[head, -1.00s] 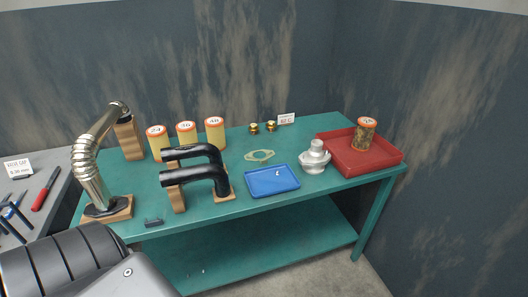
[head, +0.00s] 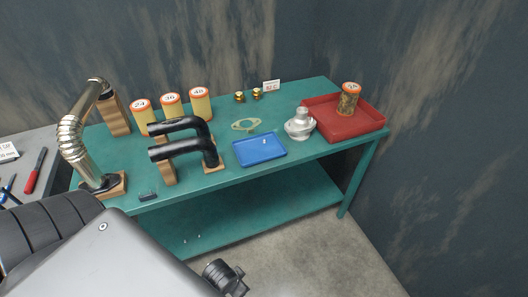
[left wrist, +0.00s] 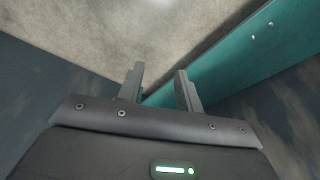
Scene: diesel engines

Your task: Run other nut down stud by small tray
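The small blue tray (head: 274,158) lies near the front edge of the teal bench, with one small pale piece (head: 264,141) in it, too small to identify. No stud or nut can be clearly made out. My right gripper is not in view.
The teal bench (head: 290,96) holds black pipes (head: 180,148), a flexible metal pipe (head: 72,138), yellow canisters (head: 170,106), brass fittings (head: 239,97), a gasket (head: 245,125), a silvery housing (head: 299,124) and a red tray (head: 352,128) with a canister (head: 348,99). Floor in front is clear.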

